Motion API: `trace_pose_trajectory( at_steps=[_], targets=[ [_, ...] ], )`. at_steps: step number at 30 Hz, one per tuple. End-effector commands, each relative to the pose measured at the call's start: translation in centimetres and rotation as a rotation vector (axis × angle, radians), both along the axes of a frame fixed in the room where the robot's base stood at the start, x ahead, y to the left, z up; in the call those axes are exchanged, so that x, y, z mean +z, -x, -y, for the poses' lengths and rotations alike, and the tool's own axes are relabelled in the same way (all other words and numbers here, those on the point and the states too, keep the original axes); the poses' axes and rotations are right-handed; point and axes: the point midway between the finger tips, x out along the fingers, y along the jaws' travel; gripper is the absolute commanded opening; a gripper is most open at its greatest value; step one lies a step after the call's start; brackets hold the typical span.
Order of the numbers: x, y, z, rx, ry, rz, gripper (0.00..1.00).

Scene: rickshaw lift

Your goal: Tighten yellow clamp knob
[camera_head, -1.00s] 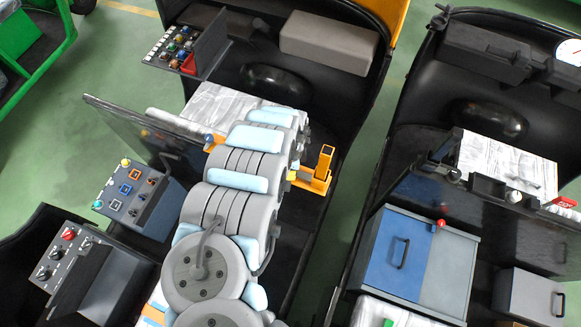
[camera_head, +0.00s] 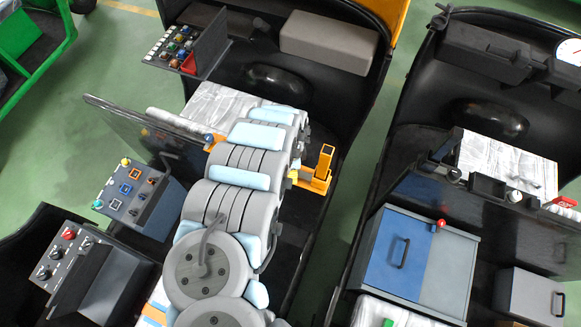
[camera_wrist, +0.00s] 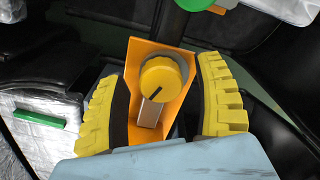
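The yellow clamp knob (camera_wrist: 163,78) shows in the wrist view, round with a dark line on its face. It sits on an orange clamp bracket (camera_wrist: 142,62) with a light metal bar below it. My gripper (camera_wrist: 163,98) is open, with one yellow ridged finger on each side of the knob. Gaps show between the fingers and the knob. In the head view the orange clamp (camera_head: 321,172) stands just right of my arm, with a bit of yellow at its left. My fingertips are mostly hidden there behind the arm.
A blue-grey box (camera_head: 415,262) with a red knob is at the right. A control box with coloured buttons (camera_head: 137,193) is left of my arm. A grey block (camera_head: 326,42) lies behind. Dark floor beside the clamp is clear.

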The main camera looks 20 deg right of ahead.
Motion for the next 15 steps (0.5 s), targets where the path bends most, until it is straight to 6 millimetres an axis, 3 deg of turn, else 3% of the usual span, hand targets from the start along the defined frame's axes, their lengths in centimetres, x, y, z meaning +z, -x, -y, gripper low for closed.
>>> trace_pose_trajectory(
  at_steps=[9,15],
  targets=[
    [0.2,0.0,0.0,-0.001,0.0,0.001,0.69],
    [1.6,-0.3,0.0,0.0,0.0,0.005,0.69]
  ],
)
